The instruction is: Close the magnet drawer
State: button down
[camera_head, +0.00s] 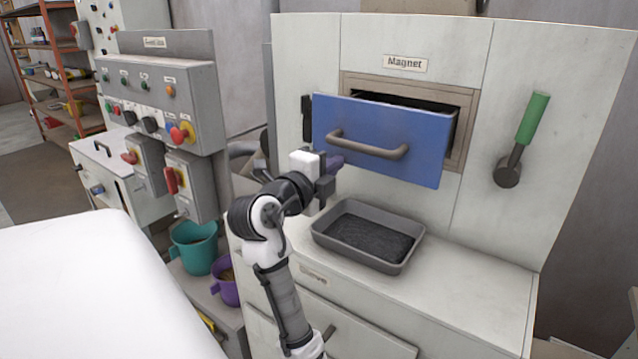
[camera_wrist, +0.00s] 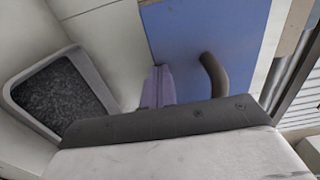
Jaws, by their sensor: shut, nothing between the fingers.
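The magnet drawer has a blue front (camera_head: 385,127) with a dark curved handle (camera_head: 366,146). It stands pulled out from its framed opening under the "Magnet" label (camera_head: 405,63), with a dark gap showing above the front. In the wrist view the blue front (camera_wrist: 185,35) and its handle (camera_wrist: 214,74) are close ahead. My gripper (camera_head: 333,163) is shut and empty, at the lower left of the drawer front, left of the handle. Its purple-grey fingers (camera_wrist: 158,88) appear against the blue front in the wrist view; I cannot tell whether they touch it.
A grey tray of dark granules (camera_head: 370,235) sits on the ledge below the drawer. A green-handled lever (camera_head: 532,118) is on the panel to the right. A control box (camera_head: 160,85) and teal (camera_head: 194,250) and purple (camera_head: 226,290) buckets stand to the left.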

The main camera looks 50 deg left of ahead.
jog(key=b+x, duration=0.2)
jog(key=x, duration=0.9)
jog(key=shift+w+r+b, duration=0.25)
jog(key=shift+w+b, duration=0.05)
jog(key=shift+d, duration=0.2)
